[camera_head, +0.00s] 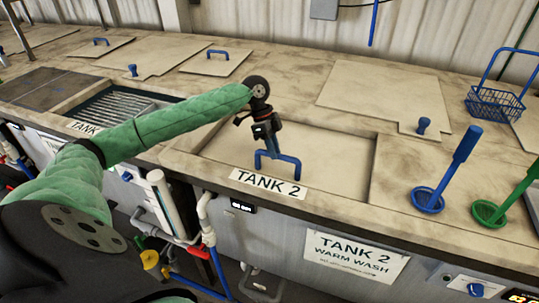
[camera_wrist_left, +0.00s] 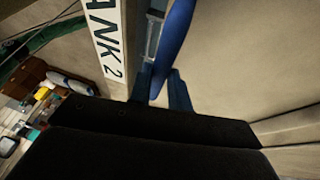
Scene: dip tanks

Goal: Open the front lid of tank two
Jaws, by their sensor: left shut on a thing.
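The front lid of tank two (camera_head: 335,165) is a flat beige panel lying in its recess behind the "TANK 2" label (camera_head: 268,184). It looks closed. Its blue bar handle (camera_head: 289,160) stands near the lid's front left part. My left gripper (camera_head: 268,150) comes down over the handle from above and is shut on it. In the left wrist view, the blue handle (camera_wrist_left: 176,45) runs between the fingers, with the beige lid (camera_wrist_left: 245,60) to the right. The dark gripper body hides the lower part of that view. My right gripper is in neither view.
A blue strainer (camera_head: 428,200) and a green strainer (camera_head: 488,212) stand on the counter at the right. A blue wire basket (camera_head: 495,103) sits behind them. A rear panel with a blue knob (camera_head: 422,125) lies behind the lid. Pipes (camera_head: 162,205) run below the counter front.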

